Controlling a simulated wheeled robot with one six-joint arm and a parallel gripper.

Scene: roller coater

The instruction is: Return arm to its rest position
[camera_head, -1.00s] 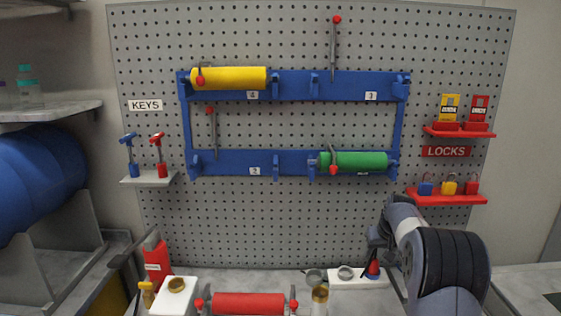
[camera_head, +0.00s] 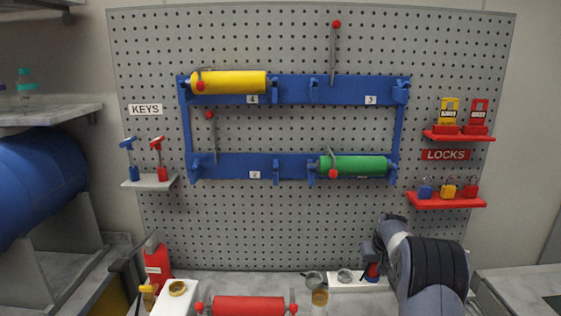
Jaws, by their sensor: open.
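My arm (camera_head: 435,265) rises at the lower right of the head view, a grey link with a black ribbed sleeve. Its far end bends down on the left side, where my gripper (camera_head: 369,252) shows as a small dark part. The gripper is open; its fingertips are hard to make out. It is near a small red and blue object (camera_head: 373,271) at the right end of a white block (camera_head: 350,284) on the bench. I cannot tell whether they touch.
A blue rack (camera_head: 300,88) on the pegboard holds a yellow roller (camera_head: 235,82) and a green roller (camera_head: 355,166). A red roller (camera_head: 248,306) lies at the front. Red lock shelves (camera_head: 445,201) are above right of my arm; a key shelf (camera_head: 150,183) is at left.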

